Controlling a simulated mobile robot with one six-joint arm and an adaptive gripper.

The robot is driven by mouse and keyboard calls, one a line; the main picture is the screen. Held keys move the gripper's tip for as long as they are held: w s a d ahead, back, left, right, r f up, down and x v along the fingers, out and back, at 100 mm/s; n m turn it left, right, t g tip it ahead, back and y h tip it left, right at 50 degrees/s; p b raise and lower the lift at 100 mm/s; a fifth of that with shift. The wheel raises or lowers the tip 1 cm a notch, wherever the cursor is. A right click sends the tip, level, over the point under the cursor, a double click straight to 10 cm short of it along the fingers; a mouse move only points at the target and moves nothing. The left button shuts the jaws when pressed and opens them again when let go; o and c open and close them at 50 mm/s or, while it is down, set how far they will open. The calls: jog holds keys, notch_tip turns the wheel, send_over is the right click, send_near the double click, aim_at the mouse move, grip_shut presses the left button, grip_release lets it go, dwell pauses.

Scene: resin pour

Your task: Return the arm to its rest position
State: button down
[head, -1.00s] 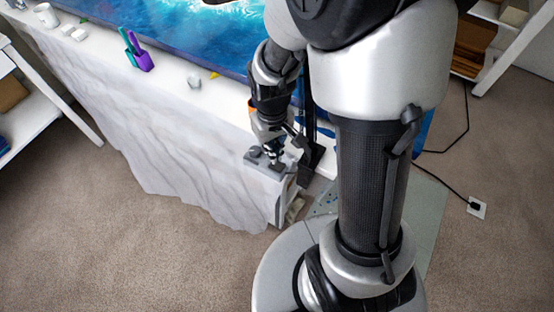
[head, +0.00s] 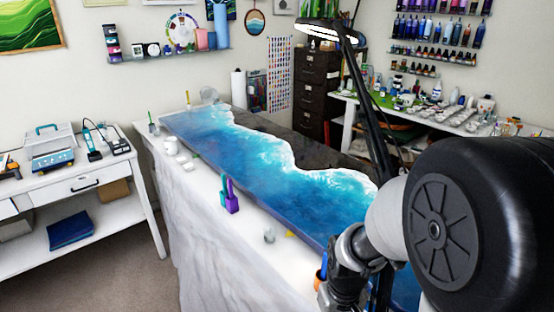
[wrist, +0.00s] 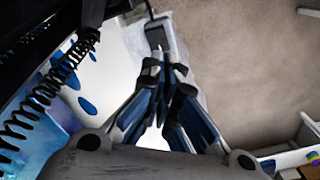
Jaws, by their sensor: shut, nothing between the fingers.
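My gripper (wrist: 167,72) shows in the wrist view with its fingertips together and nothing between them. It points toward the edge of the white-draped table, with carpet beyond. In the head view my arm hangs folded at the lower right, and its gripper end is out of the frame. A small grey item with a dark cord (wrist: 160,36) lies just past the fingertips in the wrist view. I cannot tell whether the fingertips touch it.
A lamp (head: 330,32) stands behind my arm. A white side table (head: 105,176) is at left; carpet (head: 120,285) lies between.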

jog(key=s+r+t, duration=0.2)
jog(key=s+r, duration=0.4)
jog(key=r, duration=0.3)
jog(key=s+a+r+m+t, duration=0.1)
jog(key=s+r+t, duration=0.1)
jog(key=s+r, duration=0.5)
notch_tip(320, 180, up, 4)
jog(key=shift+f, duration=0.25)
jog(key=c, duration=2.3)
grip_release()
jog(key=shift+w, duration=0.1)
